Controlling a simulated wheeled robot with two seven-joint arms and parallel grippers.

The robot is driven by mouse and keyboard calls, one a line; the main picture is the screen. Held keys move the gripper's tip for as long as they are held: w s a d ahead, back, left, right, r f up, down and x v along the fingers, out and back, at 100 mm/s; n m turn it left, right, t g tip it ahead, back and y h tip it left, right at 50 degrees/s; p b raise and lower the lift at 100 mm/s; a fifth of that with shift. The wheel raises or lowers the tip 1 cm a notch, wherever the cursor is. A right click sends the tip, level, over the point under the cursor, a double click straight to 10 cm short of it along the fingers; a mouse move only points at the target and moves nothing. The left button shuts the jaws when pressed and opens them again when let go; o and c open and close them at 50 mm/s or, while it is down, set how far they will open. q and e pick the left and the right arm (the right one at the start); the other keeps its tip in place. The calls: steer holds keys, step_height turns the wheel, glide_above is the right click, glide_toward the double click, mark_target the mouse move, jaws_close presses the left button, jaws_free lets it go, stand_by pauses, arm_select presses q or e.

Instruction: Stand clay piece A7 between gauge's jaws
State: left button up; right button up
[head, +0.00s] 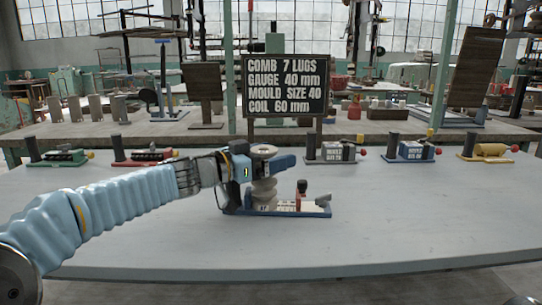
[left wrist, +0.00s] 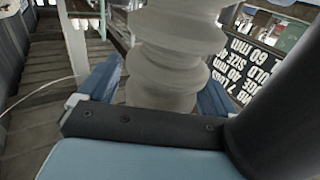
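A pale grey ribbed clay piece (head: 264,188) stands upright at the left part of the gauge (head: 318,212). The gauge has a blue base, a pale top plate and a red upright with a dark knob. My left gripper (head: 266,163) reaches in from the left around the clay piece's upper part. In the left wrist view the clay piece (left wrist: 172,58) fills the space between the two blue fingers (left wrist: 165,95), which appear shut on it. Whether its foot touches the gauge plate, and the left jaw, are hidden or too small to tell. My right gripper is not in view.
A black sign (head: 286,86) stands behind, reading "gauge 40 mm". Green (head: 65,157) and red (head: 143,158) fixtures stand at the back left; grey (head: 335,152), blue (head: 411,151) and yellow (head: 488,152) ones at the back right. The table's front and right (head: 420,220) are clear.

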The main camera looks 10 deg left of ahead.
arm_select(q)
steer(key=shift+r, duration=0.25)
steer(key=v, duration=1.2)
steer(key=shift+p, duration=0.3)
